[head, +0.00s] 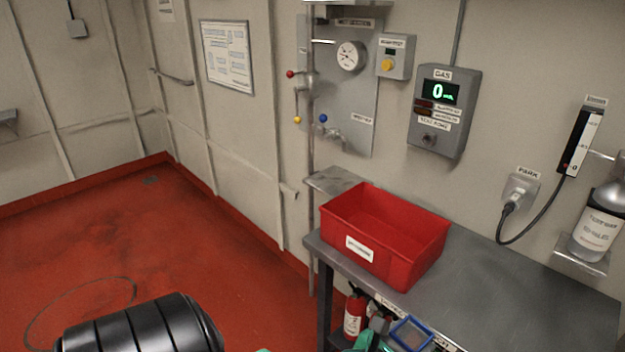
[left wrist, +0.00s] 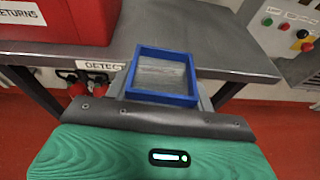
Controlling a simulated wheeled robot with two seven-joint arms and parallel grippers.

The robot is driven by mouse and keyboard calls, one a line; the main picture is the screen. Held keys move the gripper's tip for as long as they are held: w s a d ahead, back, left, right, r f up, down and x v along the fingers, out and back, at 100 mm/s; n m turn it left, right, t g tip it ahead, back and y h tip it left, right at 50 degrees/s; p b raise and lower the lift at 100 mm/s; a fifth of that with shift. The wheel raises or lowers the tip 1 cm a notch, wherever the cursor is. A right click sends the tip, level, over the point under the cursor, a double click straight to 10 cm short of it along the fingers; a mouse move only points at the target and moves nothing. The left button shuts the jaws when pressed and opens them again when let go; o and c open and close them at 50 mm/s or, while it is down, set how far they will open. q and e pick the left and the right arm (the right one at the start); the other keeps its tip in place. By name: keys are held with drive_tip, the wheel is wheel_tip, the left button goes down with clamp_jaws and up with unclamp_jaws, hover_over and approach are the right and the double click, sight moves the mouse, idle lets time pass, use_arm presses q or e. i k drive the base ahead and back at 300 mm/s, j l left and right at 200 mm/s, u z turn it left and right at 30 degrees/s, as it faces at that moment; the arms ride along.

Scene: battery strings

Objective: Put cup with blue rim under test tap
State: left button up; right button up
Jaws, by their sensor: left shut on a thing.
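The cup with the blue rim (head: 411,334) is square and low at the bottom edge of the head view, in front of the steel bench. It also shows in the left wrist view (left wrist: 163,98), upright, with its open top visible and looking greyish inside. My left gripper (head: 378,341), green and partly cut off, is shut on the cup. The tap with a blue knob (head: 329,134) is on the wall panel above the shelf at the left end of the bench, well away from the cup. My right gripper is not in view.
A red bin (head: 347,246) stands on the left part of the steel bench (head: 490,290), between the cup and the tap. A small shelf (head: 336,180) lies behind it. Red extinguishers (head: 354,315) are under the bench. The bench right of the bin is clear.

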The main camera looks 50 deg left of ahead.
sight(342, 178)
drive_tip(key=j+u, duration=0.25)
drive_tip(key=u, duration=0.15)
drive_tip(key=i+j+u, duration=0.15)
drive_tip(key=u, duration=0.25)
drive_tip(key=i+j+u, duration=0.15)
drive_tip(key=u, duration=0.2)
drive_tip(key=i+j+z, duration=0.25)
drive_tip(key=i+j, duration=0.15)
drive_tip(key=j, duration=0.3)
drive_tip(key=i+z, duration=0.45)
drive_tip(key=i, duration=0.35)
